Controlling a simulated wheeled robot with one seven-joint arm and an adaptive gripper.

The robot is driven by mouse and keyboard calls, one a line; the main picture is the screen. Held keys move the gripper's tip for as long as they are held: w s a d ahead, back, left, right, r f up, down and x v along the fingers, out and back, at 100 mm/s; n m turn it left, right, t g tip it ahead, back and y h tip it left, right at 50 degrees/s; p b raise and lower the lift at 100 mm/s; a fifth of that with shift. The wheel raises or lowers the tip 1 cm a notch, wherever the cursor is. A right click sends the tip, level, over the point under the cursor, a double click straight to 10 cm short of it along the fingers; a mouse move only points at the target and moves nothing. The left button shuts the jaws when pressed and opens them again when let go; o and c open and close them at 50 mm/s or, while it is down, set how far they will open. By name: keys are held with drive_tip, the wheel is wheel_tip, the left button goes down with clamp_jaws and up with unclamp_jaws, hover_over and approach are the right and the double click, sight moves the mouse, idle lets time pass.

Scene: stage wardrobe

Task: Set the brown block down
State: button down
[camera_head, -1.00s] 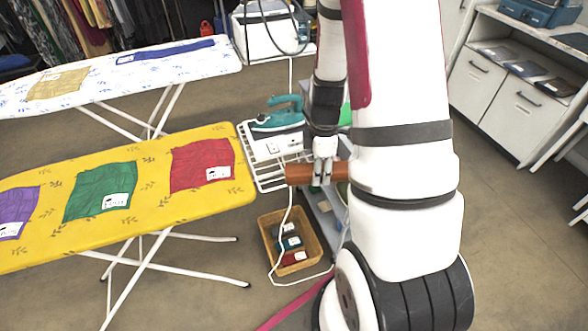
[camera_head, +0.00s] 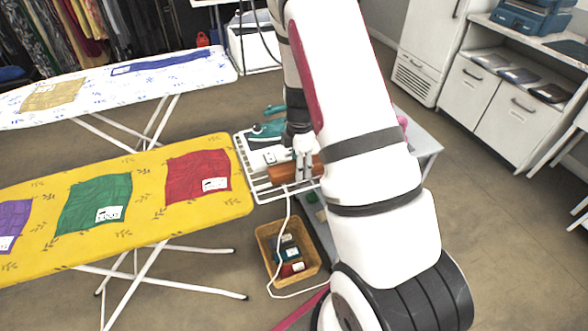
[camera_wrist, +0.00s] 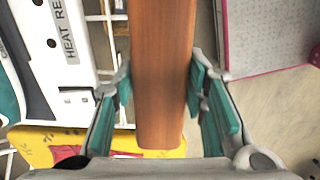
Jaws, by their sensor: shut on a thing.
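The brown block (camera_head: 290,172) is a long wooden piece, lying level between the fingers of my gripper (camera_head: 304,168). In the wrist view the brown block (camera_wrist: 160,75) runs up the middle of the picture, with the teal pads of my gripper (camera_wrist: 163,100) on its two sides. My gripper is shut on it. In the head view the block is over or beside the white wire rack (camera_head: 262,190) at the end of the yellow ironing board; I cannot tell whether it touches the rack. My arm hides the block's right part.
A teal iron (camera_head: 268,128) stands on the rack behind the block. A wooden crate (camera_head: 266,240) with small packs sits on the floor below. The yellow ironing board (camera_head: 130,165) is to the left, with folded cloths. A grey table (camera_head: 424,146) shows behind my arm.

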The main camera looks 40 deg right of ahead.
sight(294, 170)
drive_tip(key=shift+w+f, duration=0.25)
drive_tip(key=shift+w, duration=0.95)
drive_tip(key=shift+a+f, duration=0.1)
drive_tip(key=shift+f, duration=1.5)
drive_tip(key=shift+f, duration=0.15)
drive_tip(key=c, duration=1)
unclamp_jaws()
